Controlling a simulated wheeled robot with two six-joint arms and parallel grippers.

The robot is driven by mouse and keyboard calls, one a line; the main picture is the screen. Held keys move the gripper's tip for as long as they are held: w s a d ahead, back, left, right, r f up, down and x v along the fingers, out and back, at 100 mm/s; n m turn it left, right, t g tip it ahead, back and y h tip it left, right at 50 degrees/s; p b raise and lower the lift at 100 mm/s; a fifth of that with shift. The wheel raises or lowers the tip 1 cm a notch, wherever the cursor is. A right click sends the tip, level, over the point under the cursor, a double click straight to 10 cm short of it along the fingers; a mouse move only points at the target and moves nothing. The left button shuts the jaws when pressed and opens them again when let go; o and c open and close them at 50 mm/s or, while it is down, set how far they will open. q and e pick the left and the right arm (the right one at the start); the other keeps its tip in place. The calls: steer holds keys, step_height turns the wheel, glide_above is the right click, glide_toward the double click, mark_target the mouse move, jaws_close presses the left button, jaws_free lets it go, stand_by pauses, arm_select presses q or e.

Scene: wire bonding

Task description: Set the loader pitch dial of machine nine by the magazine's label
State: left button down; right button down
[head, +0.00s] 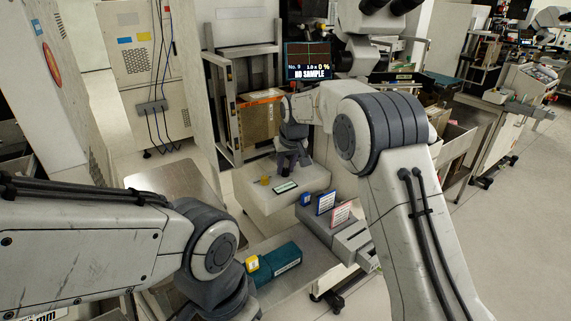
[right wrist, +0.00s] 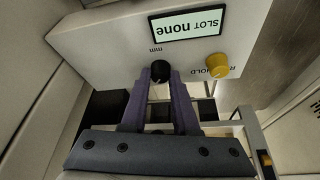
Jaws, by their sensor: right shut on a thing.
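The loader of machine nine is a pale box (head: 268,201) in the head view. Its small display (right wrist: 187,25) reads "SLOT none" in the right wrist view, upside down. The black pitch dial (right wrist: 160,71), marked "mm", sits beside a yellow knob (right wrist: 218,65) marked HOLD. My right gripper (right wrist: 161,76) is shut on the black dial; in the head view it reaches the box's top from behind (head: 285,170). A teal magazine (head: 279,264) with a yellow end lies on the bench; its label is too small to read. My left wrist shows at bottom left, its fingers out of view.
A monitor (head: 308,61) reads "No. 9" and "NO SAMPLE". Blue (head: 326,202) and pink (head: 341,213) cards stand on a grey unit right of the magazine. A metal plate (head: 176,186) lies left of the loader. Open floor is at right.

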mark_target(292, 178)
steer(key=n+y+p, duration=0.1)
steer(key=n+p, duration=0.1)
steer(key=n, duration=0.1)
steer(key=shift+d+r, duration=0.15)
steer(key=n+p, duration=0.1)
steer(key=n, duration=0.1)
steer(key=n+g+y+p, duration=0.1)
steer(key=n, duration=0.1)
steer(key=shift+w+y, duration=0.15)
steer(key=shift+y, duration=0.15)
steer(key=shift+n, duration=0.4)
steer(key=c, duration=0.7)
jaws_free()
steer(key=v, duration=0.4)
steer(key=shift+d+r, duration=0.2)
steer(key=shift+r, duration=0.15)
steer(key=s+d, duration=0.2)
steer(key=d, duration=0.1)
steer(key=s+d+b, duration=0.1)
steer(key=s+d, duration=0.4)
steer(key=d, duration=0.1)
steer(key=shift+s+d, duration=0.25)
